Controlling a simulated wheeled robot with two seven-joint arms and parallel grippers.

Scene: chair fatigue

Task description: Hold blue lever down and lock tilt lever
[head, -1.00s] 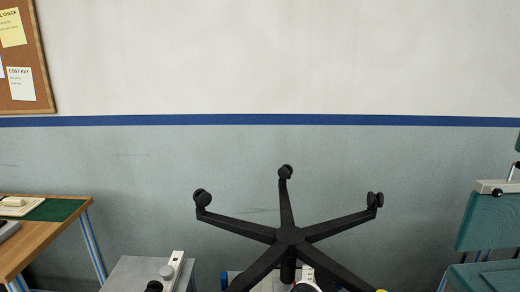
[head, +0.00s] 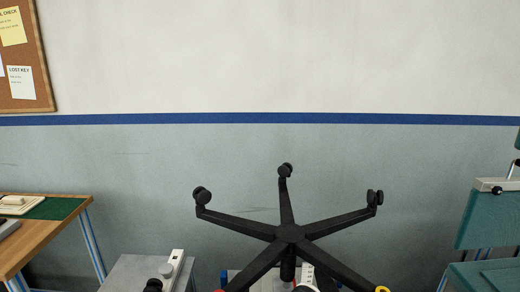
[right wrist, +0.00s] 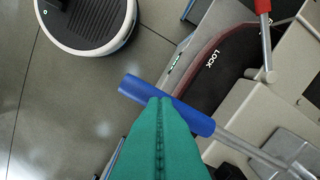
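The blue lever (right wrist: 135,88) lies diagonally across the middle of the right wrist view, a blue grip on a grey metal rod. My right gripper (right wrist: 162,102) has teal fingers pressed together along a seam. Their tips overlap the blue grip and appear to touch it; no gap between them shows. A lever with a red grip (right wrist: 263,5) on a grey rod stands at the upper right, beside a dark plate marked LOCK (right wrist: 212,62). I cannot tell whether this is the tilt lever. My left gripper is not in view.
An upturned black chair base (head: 290,233) with casters stands in the middle of the head view. A wooden table (head: 48,238) is at left, a grey box (head: 130,273) at lower left, and a teal padded seat (head: 490,220) at right.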

